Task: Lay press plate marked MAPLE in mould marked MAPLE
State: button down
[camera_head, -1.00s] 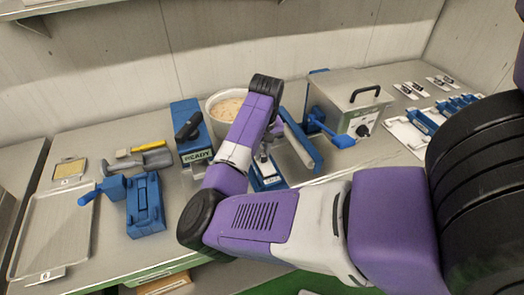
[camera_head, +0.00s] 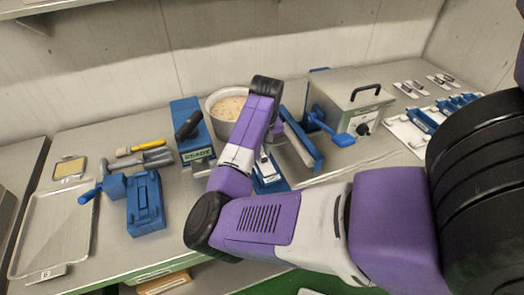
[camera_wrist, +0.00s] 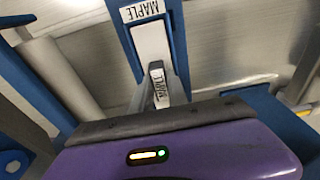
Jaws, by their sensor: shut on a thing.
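The mould marked MAPLE (camera_wrist: 143,12) is blue with a white label and pale inner surface, at the top middle of the wrist view. In the head view a blue mould (camera_head: 270,184) shows partly behind my arm. The press plate marked MAPLE (camera_wrist: 158,86) shows as a narrow grey upright piece with a small label, in front of my purple gripper body. My gripper (camera_head: 266,153) is shut on the press plate, over the mould. Its fingertips are mostly hidden. I cannot tell whether the plate touches the mould.
A pot of pale mass (camera_head: 226,104) and a blue READY box (camera_head: 190,130) stand behind and left. A metal box with a black handle (camera_head: 352,101) stands right, near a blue bar (camera_head: 303,145). A tray (camera_head: 52,225) and blue block (camera_head: 145,205) lie left.

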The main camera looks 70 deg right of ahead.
jog(key=shift+f, duration=0.15)
jog(key=c, duration=0.8)
grip_release()
jog(key=shift+r, duration=4.05)
